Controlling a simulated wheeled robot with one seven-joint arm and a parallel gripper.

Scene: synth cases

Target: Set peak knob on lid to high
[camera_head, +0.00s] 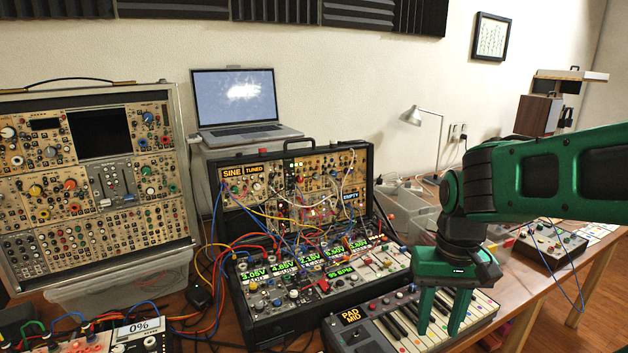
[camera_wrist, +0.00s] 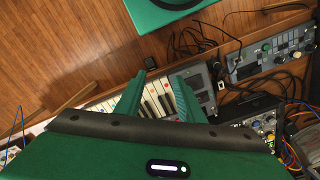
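A black open case stands mid-table in the head view. Its upright lid (camera_head: 336,166) holds a beige panel of knobs, lights and patch cables. Labels on it read SINE, TUNED and EMPTY. I cannot make out which knob is the peak knob; the markings are too small and cables cover parts of the panel. My green gripper (camera_head: 442,314) is to the right of and below the lid, pointing down over a small keyboard (camera_head: 378,337). Its two fingers are apart with nothing between them. The wrist view shows the fingers (camera_wrist: 158,97) apart over the keyboard (camera_wrist: 107,103).
The case's lower half (camera_head: 262,309) has lit displays and tangled cables in front of the lid. A larger modular rack (camera_head: 95,190) stands at left, a laptop (camera_head: 245,105) behind. A clear bin (camera_head: 408,208) and lamp (camera_head: 424,115) are to the right.

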